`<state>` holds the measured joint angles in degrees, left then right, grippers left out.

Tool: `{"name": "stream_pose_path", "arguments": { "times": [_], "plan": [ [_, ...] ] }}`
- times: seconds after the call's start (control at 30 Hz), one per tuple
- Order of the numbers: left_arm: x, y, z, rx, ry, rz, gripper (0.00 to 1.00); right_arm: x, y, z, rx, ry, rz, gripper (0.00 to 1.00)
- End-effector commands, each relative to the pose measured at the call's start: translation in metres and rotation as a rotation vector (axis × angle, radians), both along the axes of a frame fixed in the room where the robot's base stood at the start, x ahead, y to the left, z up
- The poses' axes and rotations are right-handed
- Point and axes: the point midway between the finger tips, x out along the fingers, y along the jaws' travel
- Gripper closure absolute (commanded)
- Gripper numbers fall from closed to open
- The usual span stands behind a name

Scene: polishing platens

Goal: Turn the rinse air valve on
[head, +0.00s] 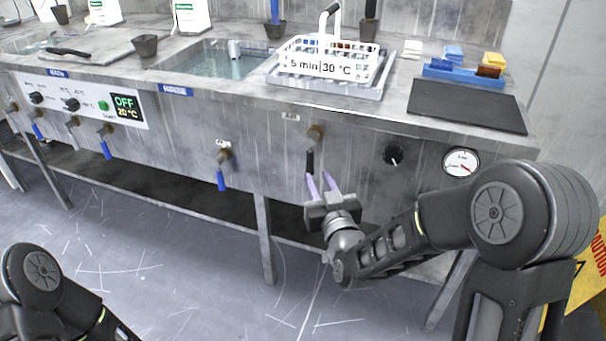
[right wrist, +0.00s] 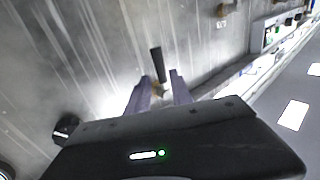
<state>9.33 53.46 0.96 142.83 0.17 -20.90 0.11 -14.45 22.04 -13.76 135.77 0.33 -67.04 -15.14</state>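The air valve (head: 316,132) is a brass fitting on the front panel of the steel bench, below a small label that seems to read AIR. Its black lever (head: 310,161) hangs down from it. The lever also shows in the right wrist view (right wrist: 157,64), standing between my finger tips. My right gripper (head: 318,174) is open, its two purple fingers pointing up at the lever's lower end. In the right wrist view its fingers (right wrist: 161,78) are apart with a gap around the lever. I cannot tell whether either finger touches it. My left gripper is out of view.
Right of the valve are a black knob (head: 393,155) and a pressure gauge (head: 461,163). Left is a blue-handled valve (head: 222,170). Above, a white basket (head: 330,68) stands on a tray by the sink (head: 215,62). A bench leg (head: 264,235) stands below left.

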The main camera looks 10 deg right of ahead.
Motion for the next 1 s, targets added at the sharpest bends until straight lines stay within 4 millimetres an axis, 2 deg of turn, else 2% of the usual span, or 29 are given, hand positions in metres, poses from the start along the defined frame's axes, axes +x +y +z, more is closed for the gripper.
{"name": "stream_pose_path", "arguments": {
  "times": [0.2, 0.33, 0.73, 1.0],
  "plan": [
    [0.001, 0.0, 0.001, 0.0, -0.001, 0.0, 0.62, 0.001, 0.0, 0.0, 0.001, 0.003, 0.001, 0.73],
    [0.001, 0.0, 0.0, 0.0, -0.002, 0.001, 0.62, 0.008, 0.001, -0.001, 0.001, 0.004, 0.001, 0.73],
    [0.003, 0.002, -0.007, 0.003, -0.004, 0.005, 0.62, 0.065, 0.002, -0.002, 0.001, 0.004, 0.002, 0.73],
    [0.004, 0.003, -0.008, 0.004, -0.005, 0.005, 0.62, 0.078, 0.003, -0.001, 0.001, 0.005, 0.002, 0.73]
  ]
}}
